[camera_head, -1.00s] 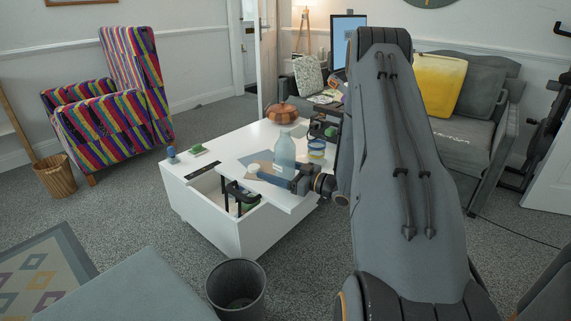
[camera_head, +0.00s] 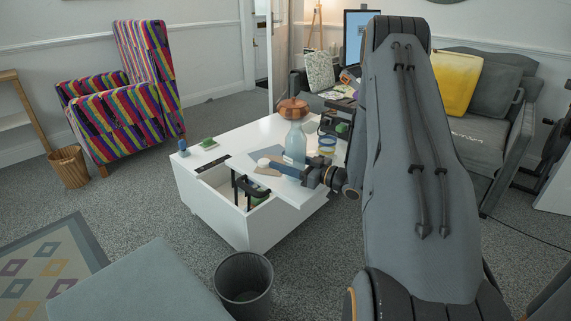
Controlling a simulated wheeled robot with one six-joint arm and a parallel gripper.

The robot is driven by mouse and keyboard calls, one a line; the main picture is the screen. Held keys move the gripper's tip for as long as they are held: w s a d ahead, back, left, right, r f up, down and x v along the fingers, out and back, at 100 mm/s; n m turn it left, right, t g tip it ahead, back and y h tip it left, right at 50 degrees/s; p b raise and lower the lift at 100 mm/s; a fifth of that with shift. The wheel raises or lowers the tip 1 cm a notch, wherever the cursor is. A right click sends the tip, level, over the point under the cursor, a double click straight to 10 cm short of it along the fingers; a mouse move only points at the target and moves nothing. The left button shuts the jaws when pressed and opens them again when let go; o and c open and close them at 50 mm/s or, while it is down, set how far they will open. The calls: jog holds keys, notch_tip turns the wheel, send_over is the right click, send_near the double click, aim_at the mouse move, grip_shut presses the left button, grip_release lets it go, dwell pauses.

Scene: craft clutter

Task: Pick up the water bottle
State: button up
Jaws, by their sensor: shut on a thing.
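The water bottle (camera_head: 295,145) is pale blue and clear, and stands about upright over the white coffee table. My gripper (camera_head: 286,167) reaches in from the right, low on the bottle. It is shut on the bottle, with a blue-grey finger crossing in front of its lower part. The bottle's base is partly hidden by the gripper. The bottle seems slightly above the tabletop, but the gap is hard to see. My arm hides the area to the right.
The white coffee table (camera_head: 222,150) has an open compartment with a black hinge frame. A copper pumpkin (camera_head: 293,106) is behind the bottle. A blue-rimmed jar (camera_head: 327,145) is to its right, a green item (camera_head: 208,143) to its left. A dark bin (camera_head: 243,282) stands in front.

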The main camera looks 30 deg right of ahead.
aim_at(296, 151)
notch_tip(296, 151, up, 9)
jog(key=shift+f+p, duration=0.2)
jog(key=shift+p, duration=0.2)
dwell(0.4)
jog(key=shift+r, duration=0.15)
jog(key=shift+s, duration=0.1)
